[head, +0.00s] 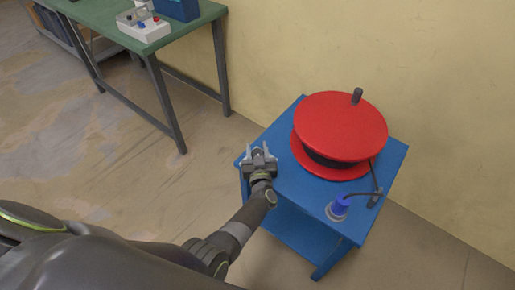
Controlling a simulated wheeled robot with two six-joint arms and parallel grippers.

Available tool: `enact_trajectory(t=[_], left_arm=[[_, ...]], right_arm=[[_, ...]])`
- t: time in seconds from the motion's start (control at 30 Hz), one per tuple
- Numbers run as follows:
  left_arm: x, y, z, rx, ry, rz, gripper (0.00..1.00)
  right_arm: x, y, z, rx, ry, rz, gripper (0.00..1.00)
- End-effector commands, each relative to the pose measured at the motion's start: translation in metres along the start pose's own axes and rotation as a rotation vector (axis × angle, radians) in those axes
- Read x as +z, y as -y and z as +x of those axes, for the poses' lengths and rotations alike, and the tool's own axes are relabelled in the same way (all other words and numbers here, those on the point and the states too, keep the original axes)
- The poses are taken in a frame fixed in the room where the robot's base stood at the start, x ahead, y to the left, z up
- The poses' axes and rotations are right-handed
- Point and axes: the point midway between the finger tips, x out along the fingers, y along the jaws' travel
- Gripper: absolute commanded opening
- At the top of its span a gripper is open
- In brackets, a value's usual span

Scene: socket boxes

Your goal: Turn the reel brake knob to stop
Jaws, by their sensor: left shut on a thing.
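The red cable reel (340,125) lies flat on a small blue stand (295,193), with a dark crank handle (357,96) upright on its top disc. My left gripper (258,152) is at the left corner of the stand's top, to the left of the reel and apart from it. Its fingers are shut on a small dark thing at that corner, which I take for the brake knob. The gripper hides most of the knob, so its setting cannot be read. My right gripper is not in view.
A blue plug (339,208) stands at the front of the stand, and a black cable (377,178) runs from the reel. A green table (110,35) at the upper left holds a white socket box (146,29) and a blue box (178,9). The floor between is clear.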

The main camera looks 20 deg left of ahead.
Motion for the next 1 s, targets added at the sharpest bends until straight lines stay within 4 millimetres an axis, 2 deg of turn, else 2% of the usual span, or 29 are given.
enact_trajectory(t=[0.6,0.63,0.77,1.0], left_arm=[[0.0016,-0.0001,-0.002,-0.043,0.006,0.002,0.16],[0.0017,-0.0001,-0.0021,-0.043,0.007,0.002,0.41],[0.0016,0.0,-0.0019,-0.043,0.006,0.002,0.58],[0.0011,0.0004,-0.0012,-0.043,0.005,0.003,0.6]], right_arm=[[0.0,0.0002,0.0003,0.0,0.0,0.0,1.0],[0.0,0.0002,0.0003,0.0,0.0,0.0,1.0],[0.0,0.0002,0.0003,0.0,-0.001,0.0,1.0],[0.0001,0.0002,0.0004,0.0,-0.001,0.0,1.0]])
